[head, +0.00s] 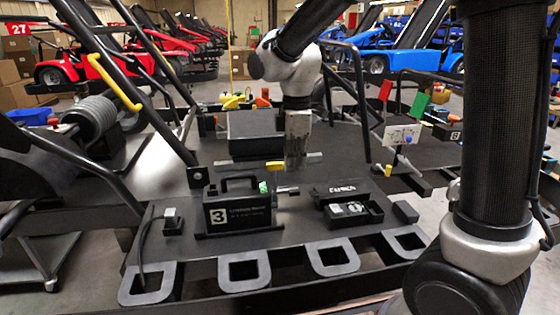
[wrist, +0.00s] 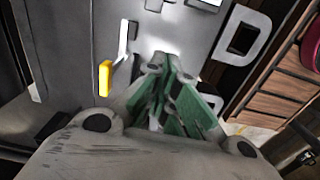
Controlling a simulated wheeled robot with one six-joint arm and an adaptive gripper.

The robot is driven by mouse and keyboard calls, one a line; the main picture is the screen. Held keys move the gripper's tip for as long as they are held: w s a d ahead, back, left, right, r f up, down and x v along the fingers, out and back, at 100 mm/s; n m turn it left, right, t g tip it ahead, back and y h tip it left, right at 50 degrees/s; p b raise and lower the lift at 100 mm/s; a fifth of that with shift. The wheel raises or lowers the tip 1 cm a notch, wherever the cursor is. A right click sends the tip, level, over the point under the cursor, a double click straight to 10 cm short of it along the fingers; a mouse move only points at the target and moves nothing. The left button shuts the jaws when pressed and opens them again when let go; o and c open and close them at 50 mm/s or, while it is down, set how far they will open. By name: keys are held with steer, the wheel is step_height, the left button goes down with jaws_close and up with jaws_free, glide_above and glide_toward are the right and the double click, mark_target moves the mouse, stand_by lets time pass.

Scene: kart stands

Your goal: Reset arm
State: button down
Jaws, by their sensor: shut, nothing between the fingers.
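My arm reaches in from the upper right in the head view, and my gripper (head: 290,188) hangs low over the dark kart deck (head: 225,158). It is between the black box marked 3 (head: 238,212) and the small black tray (head: 350,212). In the wrist view my gripper (wrist: 158,65) shows grey fingers with green inner faces, their tips together and nothing held. A yellow-ended part (wrist: 104,78) lies left of the fingertips, apart from them. In the head view, my wrist hides part of the deck behind it.
Grey loop plates (head: 245,270) line the deck's front edge. A black roll bar (head: 130,90) rises at left, and a stand with a white card (head: 402,135) is at right. Red karts (head: 105,62) and blue karts (head: 385,52) stand behind. Grey floor shows at lower left.

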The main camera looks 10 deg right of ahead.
steer(key=s+d+r+m+t, duration=0.2)
steer(key=s+d+r+m, duration=0.2)
steer(key=s+d+m, duration=0.4)
steer(key=s+d+r+m+t, duration=0.2)
steer(key=s+d+r+m, duration=0.2)
steer(key=s+d+m, duration=0.5)
steer(key=s+d, duration=0.2)
steer(key=d, duration=0.1)
steer(key=shift+s+d+r+m, duration=0.25)
steer(key=shift+s+r+m, duration=0.05)
steer(key=shift+s, duration=0.1)
